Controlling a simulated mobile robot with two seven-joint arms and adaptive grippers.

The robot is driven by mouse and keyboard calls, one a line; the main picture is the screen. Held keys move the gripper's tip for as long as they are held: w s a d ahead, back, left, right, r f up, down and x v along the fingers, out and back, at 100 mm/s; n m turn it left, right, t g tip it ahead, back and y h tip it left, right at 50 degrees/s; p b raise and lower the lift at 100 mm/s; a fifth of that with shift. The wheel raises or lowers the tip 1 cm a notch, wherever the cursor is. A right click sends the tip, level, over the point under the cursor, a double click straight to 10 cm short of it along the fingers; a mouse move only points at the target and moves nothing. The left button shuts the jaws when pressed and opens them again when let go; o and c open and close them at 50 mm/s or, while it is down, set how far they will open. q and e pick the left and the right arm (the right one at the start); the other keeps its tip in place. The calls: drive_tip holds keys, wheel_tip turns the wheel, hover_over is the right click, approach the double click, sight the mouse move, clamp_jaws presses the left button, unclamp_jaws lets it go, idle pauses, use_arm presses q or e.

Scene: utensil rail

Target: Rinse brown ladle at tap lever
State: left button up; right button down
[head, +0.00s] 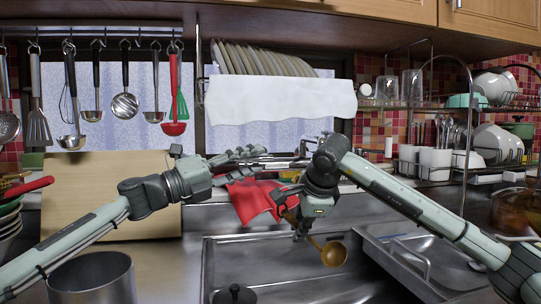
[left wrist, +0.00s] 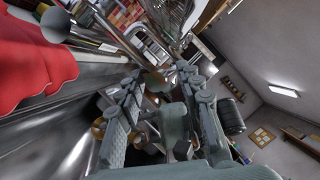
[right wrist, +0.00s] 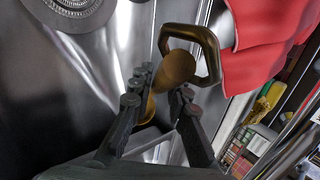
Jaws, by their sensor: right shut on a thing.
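The brown ladle hangs over the sink; its round bowl (head: 334,253) is to the lower right of my right gripper (head: 301,233). That gripper is shut on the ladle's handle. In the right wrist view, the brown handle (right wrist: 178,68) with its hook loop (right wrist: 214,55) rises between the fingers, and the bowl is mostly hidden. My left gripper (head: 264,158) is open and points right toward the metal tap (head: 304,148) behind the sink. The tap is partly hidden by my right arm, and I cannot make out its lever clearly. In the left wrist view the fingers (left wrist: 158,82) stand apart.
A red cloth (head: 252,203) hangs at the sink's back edge between my grippers. The steel sink (head: 240,262) is below, with a dark knob (head: 235,294) at its front. A steel pot (head: 92,278) stands left. Utensils hang from the rail (head: 100,35). A dish rack (head: 437,100) stands right.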

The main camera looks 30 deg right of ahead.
sight(264, 156)
use_arm(q)
drive_tip(key=x, duration=0.5)
drive_tip(key=shift+w+d, duration=0.1)
drive_tip(key=shift+d, duration=0.1)
clamp_jaws()
